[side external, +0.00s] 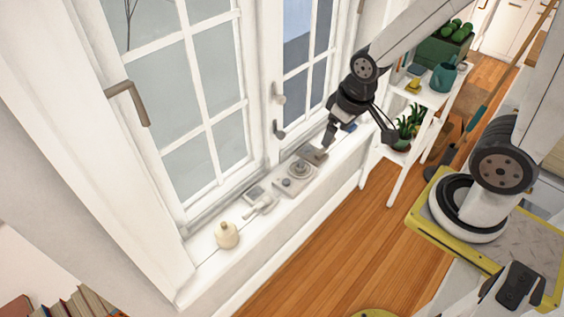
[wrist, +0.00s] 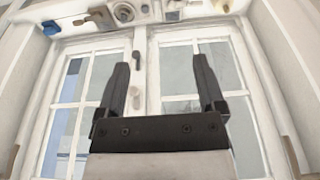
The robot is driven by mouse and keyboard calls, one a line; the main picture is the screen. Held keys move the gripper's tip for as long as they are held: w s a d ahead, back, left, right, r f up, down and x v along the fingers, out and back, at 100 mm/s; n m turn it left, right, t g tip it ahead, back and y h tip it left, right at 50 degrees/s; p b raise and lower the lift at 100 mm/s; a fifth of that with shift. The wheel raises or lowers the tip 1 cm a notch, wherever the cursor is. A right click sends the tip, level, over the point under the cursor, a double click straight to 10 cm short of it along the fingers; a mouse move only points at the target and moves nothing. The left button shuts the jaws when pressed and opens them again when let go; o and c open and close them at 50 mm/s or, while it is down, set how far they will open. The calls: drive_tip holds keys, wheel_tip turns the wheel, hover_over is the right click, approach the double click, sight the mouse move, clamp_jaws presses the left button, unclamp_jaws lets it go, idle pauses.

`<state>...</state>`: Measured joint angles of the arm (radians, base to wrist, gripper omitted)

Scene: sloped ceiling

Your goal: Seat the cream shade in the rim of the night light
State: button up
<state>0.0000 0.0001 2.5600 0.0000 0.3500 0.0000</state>
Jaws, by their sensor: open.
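The cream shade (side external: 227,235) stands on the white window sill at its near left end, a small rounded shape with a narrow top. In the wrist view, a cream shape at the top edge (wrist: 223,5) appears to be it, partly cut off. The night light (side external: 299,169) appears to be the round ringed piece on a pale base further along the sill; it also seems to show in the wrist view (wrist: 97,14). My gripper (side external: 358,138) is open and empty, beyond the night light near the sill's far end, well away from the shade. Its spread fingers show in the wrist view (wrist: 162,62).
Between shade and night light lie a small grey device (side external: 254,193) and a pale handled item (side external: 262,207). A grey-brown block (side external: 313,154) and a blue item (side external: 349,127) lie further along. Window handles (side external: 279,131) project above the sill. A plant shelf (side external: 397,152) stands at the far end.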

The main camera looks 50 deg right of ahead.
drive_tip(key=m+g+y, duration=0.1)
drive_tip(key=m+g, duration=0.1)
drive_tip(key=m, duration=1.8)
hover_over(224, 225)
drive_tip(key=f, duration=2.6)
drive_tip(key=shift+d+f, duration=0.4)
drive_tip(key=shift+a+f, duration=0.1)
drive_tip(key=shift+f, duration=1.2)
